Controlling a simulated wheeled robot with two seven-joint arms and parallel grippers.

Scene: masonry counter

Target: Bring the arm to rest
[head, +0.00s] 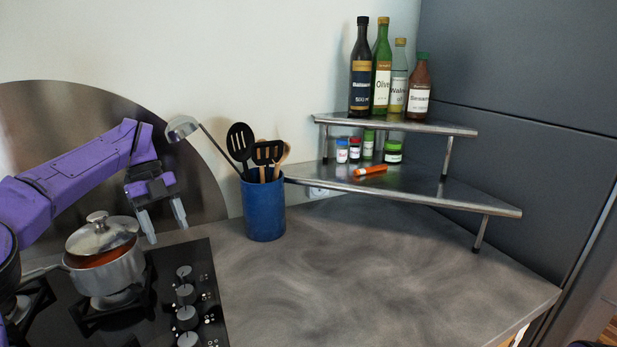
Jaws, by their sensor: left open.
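My left arm, purple, comes in from the left. My left gripper (165,222) points downward with its two grey fingers apart and nothing between them. It hangs in front of the steel backsplash, between the lidded pot and the blue utensil crock in the picture. It looks clear of both. My right gripper is not in view.
A steel pot (104,262) with a lid stands on the black hob (205,290). A blue crock (264,210) holds several utensils. A two-tier metal shelf (470,200) carries bottles (382,75), small jars and an orange tube (370,170). The counter (350,280) is clear.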

